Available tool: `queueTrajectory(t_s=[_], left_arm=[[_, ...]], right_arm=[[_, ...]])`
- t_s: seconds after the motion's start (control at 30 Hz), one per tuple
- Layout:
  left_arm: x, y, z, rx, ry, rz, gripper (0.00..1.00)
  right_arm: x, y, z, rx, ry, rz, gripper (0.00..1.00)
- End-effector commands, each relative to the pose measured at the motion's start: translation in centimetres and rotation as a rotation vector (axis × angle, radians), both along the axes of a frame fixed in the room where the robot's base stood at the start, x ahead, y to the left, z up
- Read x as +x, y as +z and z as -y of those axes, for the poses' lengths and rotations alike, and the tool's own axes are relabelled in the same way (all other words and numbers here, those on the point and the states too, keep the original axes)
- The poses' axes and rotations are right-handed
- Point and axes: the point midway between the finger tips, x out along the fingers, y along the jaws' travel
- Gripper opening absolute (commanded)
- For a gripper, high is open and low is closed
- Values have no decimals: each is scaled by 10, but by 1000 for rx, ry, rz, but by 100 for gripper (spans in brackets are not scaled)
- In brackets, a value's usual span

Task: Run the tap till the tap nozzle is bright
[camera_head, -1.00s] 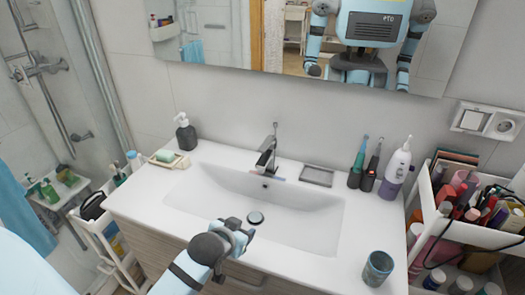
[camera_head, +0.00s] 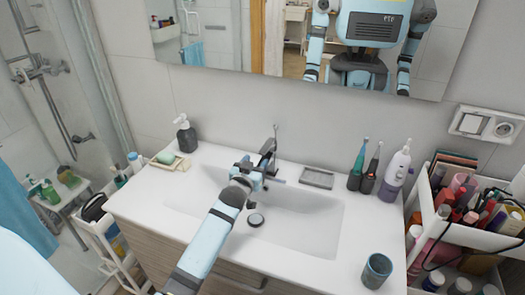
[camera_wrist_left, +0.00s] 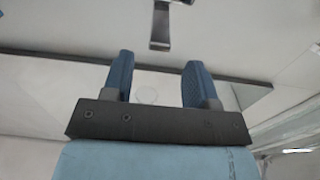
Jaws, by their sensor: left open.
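The tap (camera_head: 269,148) stands at the back edge of the white sink (camera_head: 305,218), with its thin lever pointing up. Its nozzle is mostly hidden by my left gripper in the head view, and no water or bright nozzle shows. My left gripper (camera_head: 259,170) is over the basin, just in front of the tap. In the left wrist view my left gripper (camera_wrist_left: 155,80) is open with nothing between its blue fingers. The tap (camera_wrist_left: 160,25) shows beyond the fingertips there, apart from them. My right gripper is not in view, except perhaps small in the mirror.
A soap dispenser (camera_head: 186,133) and a soap dish (camera_head: 169,160) stand left of the basin. An empty dish (camera_head: 317,178), toothbrushes (camera_head: 358,166) and a white-purple flosser (camera_head: 394,173) stand right. A cup (camera_head: 377,270) is at the front right. A cosmetics cart (camera_head: 430,212) stands beside the counter.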

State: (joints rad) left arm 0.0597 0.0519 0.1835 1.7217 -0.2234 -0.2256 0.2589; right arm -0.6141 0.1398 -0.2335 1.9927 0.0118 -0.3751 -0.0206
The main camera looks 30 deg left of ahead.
Motion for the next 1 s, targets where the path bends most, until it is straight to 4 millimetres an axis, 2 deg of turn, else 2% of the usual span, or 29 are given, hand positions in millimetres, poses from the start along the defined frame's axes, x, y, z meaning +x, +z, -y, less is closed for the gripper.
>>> queueTrajectory(t_s=[0.1, 0.3, 0.47, 0.73, 0.77, 0.9, 1.0], left_arm=[[25, 3, -6, 1, 0, 1, 53], [52, 1, -13, 2, 0, -1, 53], [62, 0, -15, 1, 0, 0, 53], [63, 0, -15, 1, 0, -1, 53], [63, 0, -15, 1, 0, -1, 51], [63, 0, -15, 1, 0, -1, 19], [63, 0, -15, 1, 0, -1, 0]], right_arm=[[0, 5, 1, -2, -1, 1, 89], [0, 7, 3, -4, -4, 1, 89], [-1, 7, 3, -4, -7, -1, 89], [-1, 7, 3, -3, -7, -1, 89], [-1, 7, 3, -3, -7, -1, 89], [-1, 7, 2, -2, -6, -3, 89], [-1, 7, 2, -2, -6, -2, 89]])
